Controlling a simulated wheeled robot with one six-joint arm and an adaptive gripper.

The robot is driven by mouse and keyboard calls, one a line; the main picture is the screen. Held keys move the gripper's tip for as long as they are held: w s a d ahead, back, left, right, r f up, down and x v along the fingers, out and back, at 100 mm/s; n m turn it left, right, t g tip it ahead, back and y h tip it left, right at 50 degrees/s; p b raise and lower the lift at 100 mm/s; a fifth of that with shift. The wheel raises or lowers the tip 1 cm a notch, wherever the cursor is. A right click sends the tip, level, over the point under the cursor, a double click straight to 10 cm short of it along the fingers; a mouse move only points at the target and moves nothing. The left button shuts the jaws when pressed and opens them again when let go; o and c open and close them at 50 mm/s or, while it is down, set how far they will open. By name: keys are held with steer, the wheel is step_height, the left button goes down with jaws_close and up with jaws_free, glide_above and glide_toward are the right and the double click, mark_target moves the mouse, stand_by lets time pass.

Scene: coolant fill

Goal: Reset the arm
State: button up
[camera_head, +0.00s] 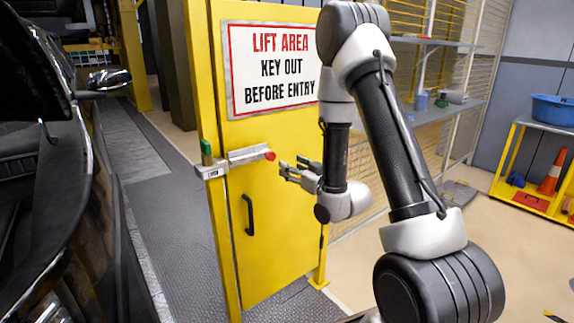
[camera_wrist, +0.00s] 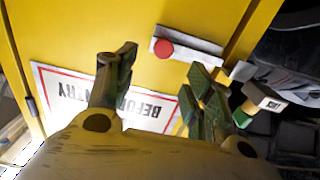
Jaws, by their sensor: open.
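My gripper (camera_head: 290,171) is in front of the yellow gate in the head view, pointing left toward the latch bar. It is open and empty. In the wrist view its two fingers (camera_wrist: 157,85) stand apart with the gate panel behind them. The latch bar (camera_head: 249,153) ends in a red knob (camera_head: 270,155), a little left of the fingertips and apart from them. The knob also shows in the wrist view (camera_wrist: 163,48). A green key piece (camera_head: 206,148) stands in the lock block (camera_head: 211,170) on the gate post.
The yellow gate (camera_head: 275,215) carries a sign (camera_head: 268,65) and a black handle (camera_head: 248,214). A dark car (camera_head: 60,180) stands at the left. Shelves (camera_head: 445,110) and a cart with a blue tub (camera_head: 553,108) are at the right.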

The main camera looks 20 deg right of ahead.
stand_by(0.4)
step_height(320, 180, down, 11)
steer(key=s+d+g+h, duration=0.2)
steer(key=s+g, duration=0.1)
steer(key=g, duration=0.2)
steer(key=s+d+f+m+g+h, duration=0.1)
steer(key=s+d+f+g+h, duration=0.25)
steer(key=s+g, duration=0.35)
steer(key=s+r+m, duration=0.2)
steer(key=s+r, duration=2.3)
steer(key=r, duration=0.3)
steer(key=shift+d+r+m+g, duration=0.15)
steer(key=shift+d+m+g, duration=0.15)
steer(key=shift+g, duration=0.1)
